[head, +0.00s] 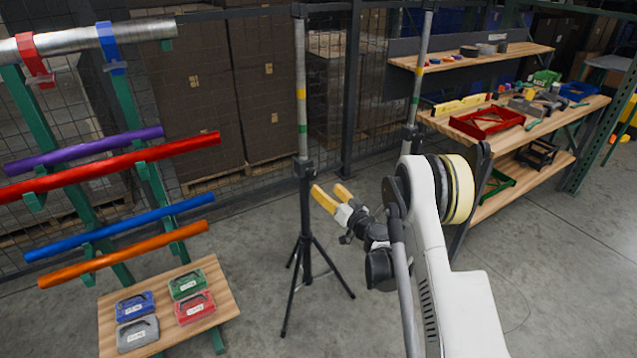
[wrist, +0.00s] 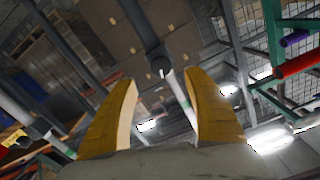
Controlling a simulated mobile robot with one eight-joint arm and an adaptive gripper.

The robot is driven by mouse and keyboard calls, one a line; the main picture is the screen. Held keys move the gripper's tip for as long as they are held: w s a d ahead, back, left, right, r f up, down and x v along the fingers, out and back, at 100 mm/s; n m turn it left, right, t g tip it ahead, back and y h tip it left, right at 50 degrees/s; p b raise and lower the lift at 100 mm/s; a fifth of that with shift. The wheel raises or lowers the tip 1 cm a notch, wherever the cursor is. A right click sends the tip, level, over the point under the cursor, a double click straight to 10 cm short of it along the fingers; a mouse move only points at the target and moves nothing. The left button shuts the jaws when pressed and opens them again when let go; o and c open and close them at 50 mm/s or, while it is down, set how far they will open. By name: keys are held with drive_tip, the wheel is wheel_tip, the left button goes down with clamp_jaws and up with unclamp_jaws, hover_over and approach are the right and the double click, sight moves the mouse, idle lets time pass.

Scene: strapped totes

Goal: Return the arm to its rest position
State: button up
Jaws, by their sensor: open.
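My gripper (head: 332,197) has yellow fingers and is in the middle of the head view. It points up and to the left, close to a black tripod stand (head: 306,215) in the picture. I cannot tell how far apart they are. In the wrist view my gripper (wrist: 160,110) shows two yellow fingers set wide apart with nothing between them. The wrist camera looks upward at a tilted scene. My white arm reaches up from the bottom right of the head view and bends down to the gripper.
A rack at left holds purple, red, blue (head: 120,228) and orange (head: 125,254) tubes. A small wooden table (head: 222,290) below bears several coloured totes. A workbench (head: 545,135) with a red tray (head: 487,122) stands at right. Bare floor lies between.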

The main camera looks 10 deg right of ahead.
drive_tip(key=shift+v, duration=1.1)
drive_tip(key=shift+a+r, duration=0.1)
drive_tip(key=s+a+r+n+g, duration=0.1)
drive_tip(key=s+a+r+g, duration=0.25)
drive_tip(key=s+r, duration=0.4)
drive_tip(key=s+a+r+n+g, duration=0.15)
drive_tip(key=s+a+r, duration=0.35)
drive_tip(key=r, duration=0.5)
drive_tip(key=s+d+f+m+g+h, duration=0.1)
drive_tip(key=s+d+g+h, duration=0.1)
drive_tip(key=s, duration=1.3)
drive_tip(key=s+d+m+g+h, duration=0.1)
drive_tip(key=s+d+g+h, duration=0.2)
drive_tip(key=s, duration=1.2)
drive_tip(key=shift+s+f+h, duration=0.15)
drive_tip(key=shift+f+h, duration=0.15)
drive_tip(key=shift+f, duration=0.1)
